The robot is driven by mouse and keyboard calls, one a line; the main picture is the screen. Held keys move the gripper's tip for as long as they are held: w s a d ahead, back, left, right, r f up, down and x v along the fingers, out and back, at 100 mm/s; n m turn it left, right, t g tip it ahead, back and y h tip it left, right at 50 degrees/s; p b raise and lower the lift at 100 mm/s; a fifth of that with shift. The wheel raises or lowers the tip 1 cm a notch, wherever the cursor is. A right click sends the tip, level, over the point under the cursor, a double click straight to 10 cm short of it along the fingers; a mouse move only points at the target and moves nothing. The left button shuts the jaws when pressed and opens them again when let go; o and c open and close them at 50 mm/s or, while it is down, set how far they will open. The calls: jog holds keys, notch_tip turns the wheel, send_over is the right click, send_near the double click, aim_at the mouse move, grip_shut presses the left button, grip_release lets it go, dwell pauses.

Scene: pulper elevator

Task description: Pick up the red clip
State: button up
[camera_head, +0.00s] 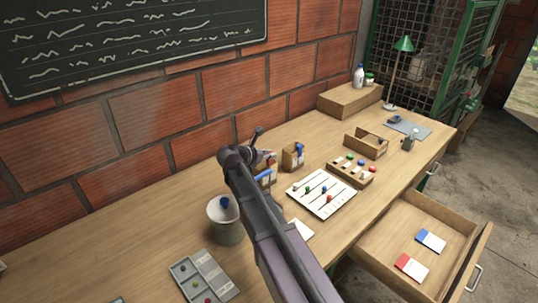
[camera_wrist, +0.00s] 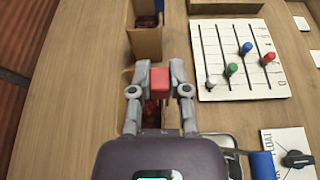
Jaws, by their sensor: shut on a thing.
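In the wrist view, the red clip (camera_wrist: 160,82) is a small red block between the two grey fingers of my gripper (camera_wrist: 160,72). The fingers are shut on its left and right sides. Below it, partly hidden by my gripper, is a holder with dark reddish contents (camera_wrist: 155,114); I cannot tell whether the clip is clear of it. In the head view my arm crosses the bench and hides most of the gripper area, so I cannot make out the clip there.
A wooden holder (camera_wrist: 146,42) stands just beyond the fingers. A white board (camera_wrist: 215,80) with coloured pegs lies to the right. In the head view, a grey cup (camera_head: 226,228) and a compartment tray (camera_head: 219,270) are left of my arm; an open drawer (camera_head: 400,225) juts out at right.

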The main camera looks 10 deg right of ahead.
jog(key=shift+r+p, duration=2.7)
jog(key=shift+r, duration=0.4)
jog(key=shift+a, duration=0.2)
